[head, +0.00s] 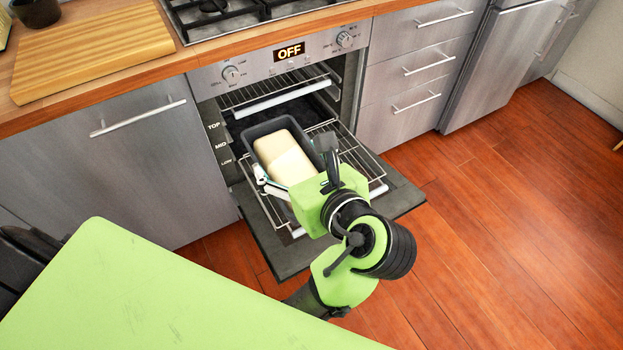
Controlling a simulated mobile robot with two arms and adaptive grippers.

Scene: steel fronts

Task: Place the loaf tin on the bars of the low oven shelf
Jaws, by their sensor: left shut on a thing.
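The dark loaf tin (262,128), with a pale loaf or dough (283,157) in it, is in front of the oven opening. It is over the pulled-out low wire shelf (361,170), its long side running toward the oven. My left gripper (296,170) is shut on the tin at its near end, one finger on each side. The gripper body hides the tin's near end. I cannot tell whether the tin's underside touches the bars. My right gripper is not in view.
The oven door (398,192) is open flat below the shelf. Another rack (275,92) is higher inside, near the TOP, MID and LOW labels. The oven display (289,51) reads OFF. A cutting board (90,50) and hob (235,12) are on the counter. The floor at right is clear.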

